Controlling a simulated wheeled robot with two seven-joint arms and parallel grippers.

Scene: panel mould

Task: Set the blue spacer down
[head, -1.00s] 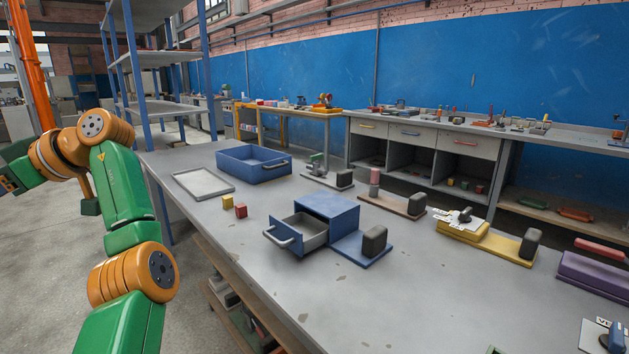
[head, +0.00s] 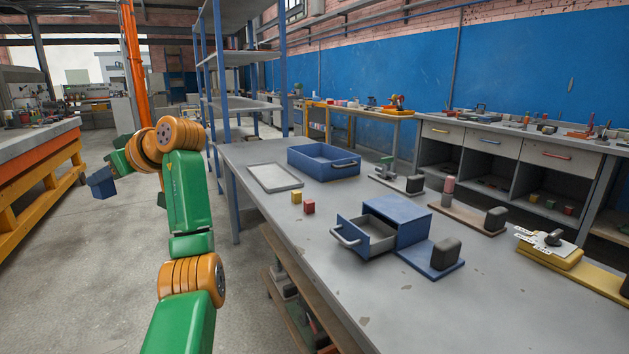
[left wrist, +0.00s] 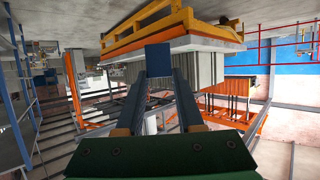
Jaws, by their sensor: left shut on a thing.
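The blue spacer (head: 101,183) is a dark blue block at the end of my left arm in the head view. My left gripper (left wrist: 159,78) is shut on it; the spacer also shows between the fingertips in the left wrist view (left wrist: 158,56). It is held in the air over the floor, left of the grey table (head: 290,255) and clear of it. The far fingers are small in the head view. My right gripper is in neither view.
On the table are a grey tray (head: 275,178), an open blue bin (head: 323,164), a yellow cube (head: 296,197), a red cube (head: 309,207) and a blue cabinet (head: 397,212) with its drawer (head: 365,238) pulled out. An orange-framed bench (head: 40,185) stands left. Bare table lies in front.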

